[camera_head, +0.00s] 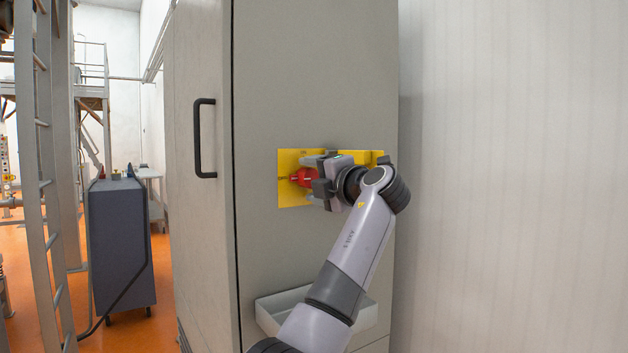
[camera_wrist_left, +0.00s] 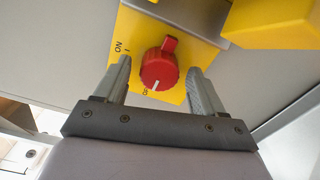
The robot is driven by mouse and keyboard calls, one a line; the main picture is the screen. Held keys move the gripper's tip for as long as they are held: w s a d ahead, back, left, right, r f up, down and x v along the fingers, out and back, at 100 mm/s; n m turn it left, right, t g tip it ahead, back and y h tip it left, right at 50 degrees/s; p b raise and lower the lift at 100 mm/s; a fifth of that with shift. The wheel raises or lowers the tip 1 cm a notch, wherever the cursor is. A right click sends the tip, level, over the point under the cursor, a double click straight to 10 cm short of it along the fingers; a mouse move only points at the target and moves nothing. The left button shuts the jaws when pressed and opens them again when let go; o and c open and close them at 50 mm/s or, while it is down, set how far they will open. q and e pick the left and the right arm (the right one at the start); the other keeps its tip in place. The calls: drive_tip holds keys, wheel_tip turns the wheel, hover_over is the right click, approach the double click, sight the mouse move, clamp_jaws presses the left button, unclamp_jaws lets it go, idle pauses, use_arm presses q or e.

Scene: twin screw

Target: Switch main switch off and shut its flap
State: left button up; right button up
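The main switch is a red rotary knob (camera_wrist_left: 159,68) on a yellow plate (camera_wrist_left: 128,30) fixed to the cabinet front. In the left wrist view its white mark points toward the partly hidden label that starts with "O" near the gripper, away from the "ON" label. The knob also shows in the head view (camera_head: 303,177). The yellow flap (camera_wrist_left: 275,22) stands open to the side of the plate; it shows partly behind my arm in the head view (camera_head: 376,157). My left gripper (camera_head: 313,178) is open, its fingers on either side of the knob with visible gaps. My right gripper is out of view.
The grey cabinet (camera_head: 300,80) has a black door handle (camera_head: 204,138) to the left. A pale tray (camera_head: 275,312) sticks out below the plate, partly behind my arm. A pale wall (camera_head: 510,180) stands close on the right. A ladder (camera_head: 40,180) and a dark box (camera_head: 120,240) are at left.

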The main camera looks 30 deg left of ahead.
use_arm(q)
drive_tip(key=b+v, duration=0.1)
drive_tip(key=v, duration=0.6)
drive_tip(key=shift+d, duration=0.1)
idle(0.5)
